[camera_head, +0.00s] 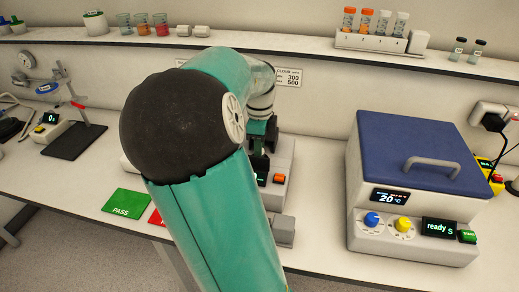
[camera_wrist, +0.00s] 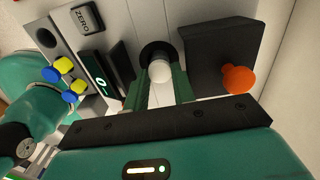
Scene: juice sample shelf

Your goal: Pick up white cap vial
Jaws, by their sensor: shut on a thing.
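In the wrist view a white, round vial cap (camera_wrist: 160,72) sits between the two green fingers of my gripper (camera_wrist: 159,86). The gripper is shut on this white cap vial. The vial's body is hidden below its cap. A dark round opening (camera_wrist: 157,52) in a pale instrument lies right at the vial; I cannot tell how deep the vial sits in it. In the head view my arm hides most of the gripper and the vial.
The instrument has a ZERO button (camera_wrist: 87,18), a dark lid (camera_wrist: 212,50) and an orange knob (camera_wrist: 238,79). A blue-lidded box (camera_head: 415,150) stands right. A rack (camera_head: 370,43) with several vials stands on the shelf. A green PASS mat (camera_head: 127,203) lies left.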

